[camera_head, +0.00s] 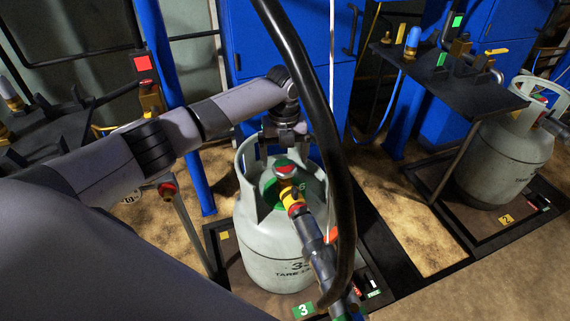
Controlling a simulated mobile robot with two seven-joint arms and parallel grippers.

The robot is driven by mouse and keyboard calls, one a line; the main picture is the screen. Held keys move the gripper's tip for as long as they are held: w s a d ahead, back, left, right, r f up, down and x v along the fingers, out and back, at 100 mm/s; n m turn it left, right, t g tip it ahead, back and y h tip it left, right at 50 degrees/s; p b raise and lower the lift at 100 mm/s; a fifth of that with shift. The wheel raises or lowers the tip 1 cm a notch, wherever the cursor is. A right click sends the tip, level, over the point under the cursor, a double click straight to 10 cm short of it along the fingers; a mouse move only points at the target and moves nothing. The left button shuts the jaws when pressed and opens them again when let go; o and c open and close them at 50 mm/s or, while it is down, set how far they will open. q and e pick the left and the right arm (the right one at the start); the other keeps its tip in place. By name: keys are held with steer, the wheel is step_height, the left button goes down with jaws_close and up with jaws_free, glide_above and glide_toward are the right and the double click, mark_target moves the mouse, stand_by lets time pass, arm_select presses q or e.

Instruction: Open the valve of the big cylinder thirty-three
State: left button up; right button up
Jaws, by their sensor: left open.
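A big grey-white cylinder (272,245) stands upright in the middle of the head view. Its printed number starts with 3; the rest is hidden by a hose fitting. The valve's round red and green handwheel (284,168) sits inside the cylinder's collar, above a brass and yellow fitting (293,197). My left gripper (285,150) points down at the collar, just above and behind the handwheel. It is open, with nothing visible between its fingers. I cannot tell whether it touches the collar. My right gripper is not in view.
A thick black hose (325,130) arcs in front of the cylinder. A grey hose fitting (318,255) slopes down from its valve. The platform carries a green label 3 (303,310). Blue cabinets (245,45) stand behind.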

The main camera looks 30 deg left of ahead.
mark_target(284, 168)
arm_select(q)
steer(key=shift+f, duration=1.3)
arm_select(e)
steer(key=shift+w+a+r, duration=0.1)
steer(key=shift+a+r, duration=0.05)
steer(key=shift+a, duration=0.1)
arm_select(q)
steer(key=c, duration=1)
steer(key=shift+c, duration=0.2)
steer(key=shift+r, duration=0.1)
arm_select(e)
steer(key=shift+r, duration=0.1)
